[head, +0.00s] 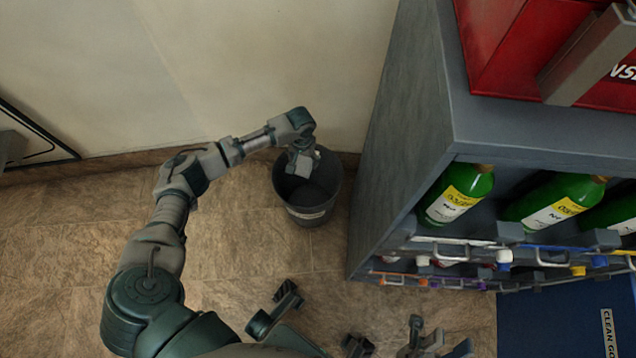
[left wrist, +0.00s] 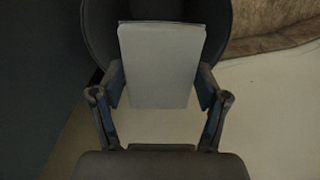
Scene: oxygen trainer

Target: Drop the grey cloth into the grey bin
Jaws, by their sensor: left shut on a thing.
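The grey bin (head: 308,210) stands on the floor by the wall, left of the shelf unit. My left gripper (head: 302,165) points down into its opening from above. In the left wrist view the grey cloth (left wrist: 160,65) is a flat, pale rectangle held between the two fingers of my left gripper (left wrist: 163,88). The dark bin wall (left wrist: 218,25) curves around and beyond it. In the head view the cloth is mostly hidden by the gripper. Grey jointed parts at the bottom edge seem to be my right gripper (head: 415,340), cut off, so its jaws are unclear.
A grey shelf unit (head: 412,130) stands close to the right of the bin, holding several green bottles (head: 458,194). A red box (head: 510,45) is on top. The pale wall (head: 250,60) is just behind the bin. The tiled floor (head: 60,240) at left is clear.

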